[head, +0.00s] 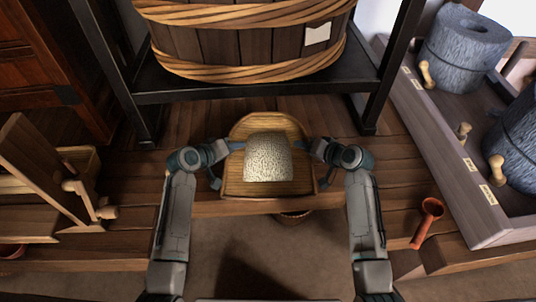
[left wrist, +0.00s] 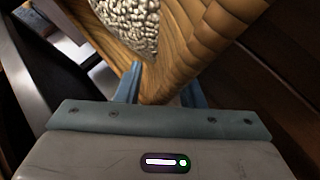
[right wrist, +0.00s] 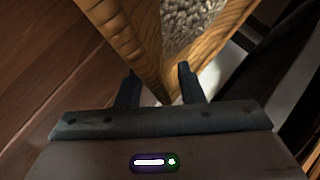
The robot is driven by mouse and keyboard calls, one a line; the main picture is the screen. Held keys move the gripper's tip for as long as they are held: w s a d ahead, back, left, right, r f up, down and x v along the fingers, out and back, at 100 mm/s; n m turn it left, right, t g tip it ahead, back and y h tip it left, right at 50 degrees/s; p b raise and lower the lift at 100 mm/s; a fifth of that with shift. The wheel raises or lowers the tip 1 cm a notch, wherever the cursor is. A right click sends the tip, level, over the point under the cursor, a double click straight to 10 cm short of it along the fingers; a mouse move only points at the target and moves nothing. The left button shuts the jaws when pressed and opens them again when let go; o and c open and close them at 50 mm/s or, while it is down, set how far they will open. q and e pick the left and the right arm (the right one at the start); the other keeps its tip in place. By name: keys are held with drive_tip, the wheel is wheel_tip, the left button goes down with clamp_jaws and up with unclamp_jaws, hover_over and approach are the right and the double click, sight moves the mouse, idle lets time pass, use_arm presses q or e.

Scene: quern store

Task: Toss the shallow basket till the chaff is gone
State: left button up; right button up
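The shallow basket (head: 240,187) is wooden-looking, with a rounded back and a straight front, at the middle of the head view. A pale, speckled heap of grain (head: 268,158) lies in it; I cannot tell chaff from grain. My left gripper (head: 234,147) is at the basket's left rim. In the left wrist view the rim (left wrist: 160,75) sits between its fingers. My right gripper (head: 308,146) is at the right rim. In the right wrist view the rim (right wrist: 150,50) runs between its fingers. Parts of both fingers are hidden by the rim.
A large banded wooden tub (head: 240,45) stands on a black frame (head: 260,88) behind the basket. Stone querns (head: 465,45) stand in a wooden trough at right. A red scoop (head: 427,220) lies at right on the plank bench. A bowl-like thing (head: 293,216) shows partly below the basket. A wooden device (head: 60,185) stands left.

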use_arm(q)
clamp_jaws()
use_arm(e)
clamp_jaws()
use_arm(q)
drive_tip(key=shift+r, duration=0.2)
use_arm(e)
drive_tip(key=shift+r, duration=0.2)
